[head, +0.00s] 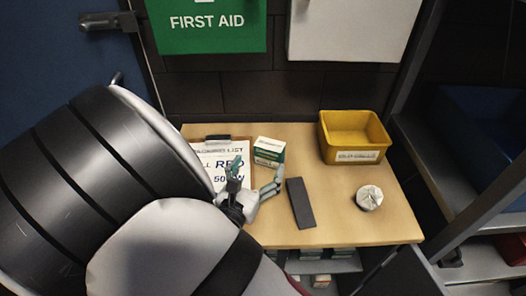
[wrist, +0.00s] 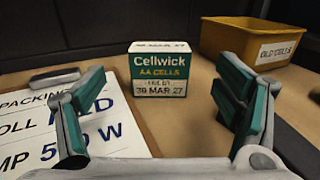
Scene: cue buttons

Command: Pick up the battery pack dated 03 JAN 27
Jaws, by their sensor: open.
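A green and white battery pack (head: 269,151) stands upright on the wooden table, beside the clipboard. In the wrist view the pack (wrist: 160,72) reads "Cellwick AA CELLS" and a date that looks like 30 MAR 27, not 03 JAN 27. No pack dated 03 JAN 27 is readable in either view. My gripper (head: 255,176) is open and empty, just in front of the pack. In the wrist view its fingers (wrist: 162,105) are spread to either side, with the pack beyond and between them, apart from both.
A clipboard with a printed sheet (wrist: 95,115) lies at left. A yellow bin (head: 356,152) labelled for old cells stands back right. A dark flat bar (head: 300,203) and a crumpled silvery lump (head: 369,198) lie on the table (head: 340,225). Small boxes (head: 321,281) sit on a shelf below.

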